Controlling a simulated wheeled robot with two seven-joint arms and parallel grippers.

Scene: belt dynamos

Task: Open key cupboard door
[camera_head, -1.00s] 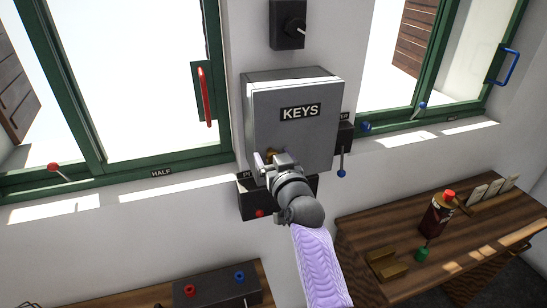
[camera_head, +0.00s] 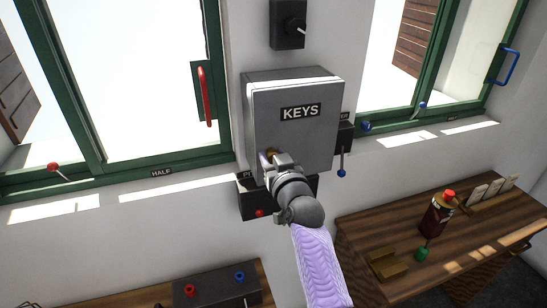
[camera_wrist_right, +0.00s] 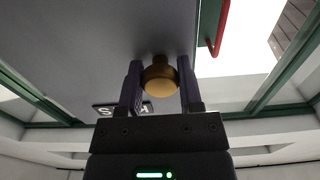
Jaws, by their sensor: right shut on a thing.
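The grey key cupboard (camera_head: 300,135) with its KEYS label hangs on the wall between the two windows. Its door looks shut in the head view. My right gripper (camera_head: 272,158) is at the lower left of the door, shut on the brass knob (camera_head: 270,153). In the right wrist view the knob (camera_wrist_right: 160,78) sits between the two dark fingers of the gripper (camera_wrist_right: 160,88), with the grey door face (camera_wrist_right: 80,45) beyond. Much of the knob is hidden by the gripper in the head view. My left gripper is not in view.
A black box (camera_head: 257,205) with a red knob is under the cupboard, close to my right arm. A blue-tipped lever (camera_head: 342,160) is right of it. A wooden desk (camera_head: 365,225) with a dark red bottle (camera_head: 438,215) stands at the lower right.

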